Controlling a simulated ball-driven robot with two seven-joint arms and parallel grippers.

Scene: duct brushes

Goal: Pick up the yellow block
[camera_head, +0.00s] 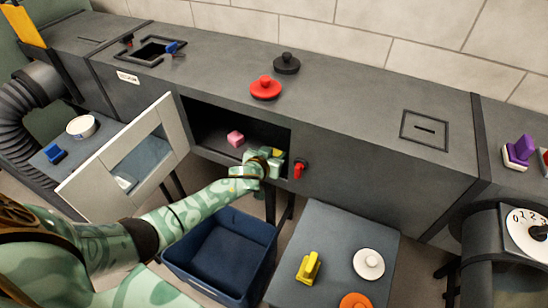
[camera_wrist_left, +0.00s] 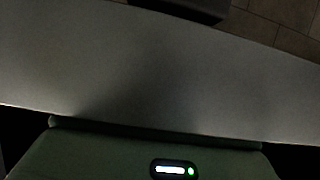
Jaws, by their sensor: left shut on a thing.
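My left gripper (camera_head: 271,159) is at the right side of the open duct hatch in the head view, its arm reaching in from the lower left. It is shut on the yellow block (camera_head: 278,153), of which only a small yellow patch shows beside the fingers. The rest of the block is hidden by the gripper. The left wrist view is dark and shows a plain grey surface and my gripper housing, with no block visible. My right gripper is not in view.
A pink block (camera_head: 235,138) sits inside the hatch opening. The hatch door (camera_head: 85,190) stands open at left. A blue bin (camera_head: 222,290) is below. A grey table (camera_head: 335,235) holds yellow, white and orange brushes. A red knob (camera_head: 299,169) is right of the gripper.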

